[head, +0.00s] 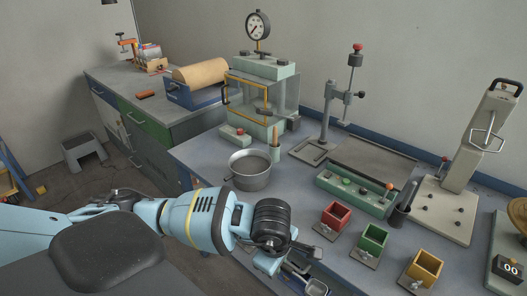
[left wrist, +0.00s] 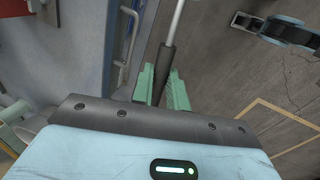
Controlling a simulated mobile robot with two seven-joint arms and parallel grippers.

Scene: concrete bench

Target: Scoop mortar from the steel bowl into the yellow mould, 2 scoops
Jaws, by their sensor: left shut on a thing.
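The steel bowl (head: 249,181) stands upright on the bench; its inside looks grey, and I cannot make out the mortar level. The yellow mould (head: 425,268) sits at the front right on a small plate; its open top faces up. My left gripper (head: 286,263) is in front of and below the bowl, near the bench's front edge and left of the yellow mould. In the left wrist view its green fingers (left wrist: 164,88) are shut on the dark handle of a scoop (left wrist: 168,60), whose thin metal shaft leads out of the frame.
A red mould (head: 335,216) and a green mould (head: 373,240) stand left of the yellow one. A grey press (head: 470,165) stands at the right, a gauge machine (head: 262,95) behind the bowl. Bench between bowl and red mould is clear.

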